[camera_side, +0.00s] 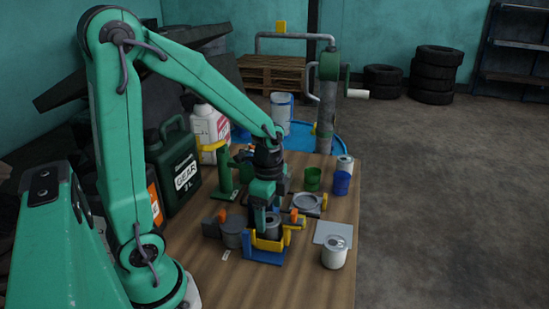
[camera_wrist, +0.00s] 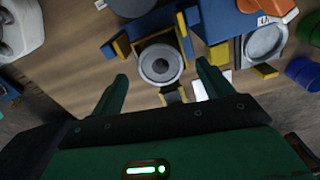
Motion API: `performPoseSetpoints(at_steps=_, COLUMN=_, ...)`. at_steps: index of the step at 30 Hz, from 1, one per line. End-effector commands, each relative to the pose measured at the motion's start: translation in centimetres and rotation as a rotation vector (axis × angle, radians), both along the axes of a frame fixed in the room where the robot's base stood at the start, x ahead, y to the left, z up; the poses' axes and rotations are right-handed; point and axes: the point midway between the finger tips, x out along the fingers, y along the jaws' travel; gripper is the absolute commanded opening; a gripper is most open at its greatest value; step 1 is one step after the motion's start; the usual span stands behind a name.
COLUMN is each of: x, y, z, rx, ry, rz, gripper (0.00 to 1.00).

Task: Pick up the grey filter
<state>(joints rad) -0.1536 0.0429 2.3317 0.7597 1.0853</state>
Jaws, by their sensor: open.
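A grey round filter with a dark centre hole (camera_wrist: 161,63) sits upright in a blue and yellow holder (camera_wrist: 187,38) in the wrist view. In the side view the grey filter (camera_side: 273,225) shows partly, behind the yellow and blue front of the holder (camera_side: 265,256). My gripper (camera_wrist: 162,70) is open, its two green fingers on either side of the filter's near part in the wrist view, with gaps on both sides. In the side view my gripper (camera_side: 265,213) points down over the holder. The fingertips' height against the filter is hard to tell.
A grey can (camera_side: 233,232) stands just left of the holder. A white can (camera_side: 334,253) stands to the right by a grey plate (camera_side: 336,233). Green (camera_side: 312,179) and blue (camera_side: 341,183) cups stand behind. The wooden table's front is clear.

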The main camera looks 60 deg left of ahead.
Motion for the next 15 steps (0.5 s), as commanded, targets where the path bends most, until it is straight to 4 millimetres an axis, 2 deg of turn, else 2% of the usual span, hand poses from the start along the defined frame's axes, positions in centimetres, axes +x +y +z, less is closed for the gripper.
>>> performPoseSetpoints(at_steps=9, x=0.1, y=0.0, z=-3.1, rx=0.0, ry=0.002, rz=0.0, gripper=0.79)
performPoseSetpoints(at_steps=15, x=0.1, y=0.0, z=-3.6, rx=0.0, ry=0.0, rz=0.0, gripper=0.79)
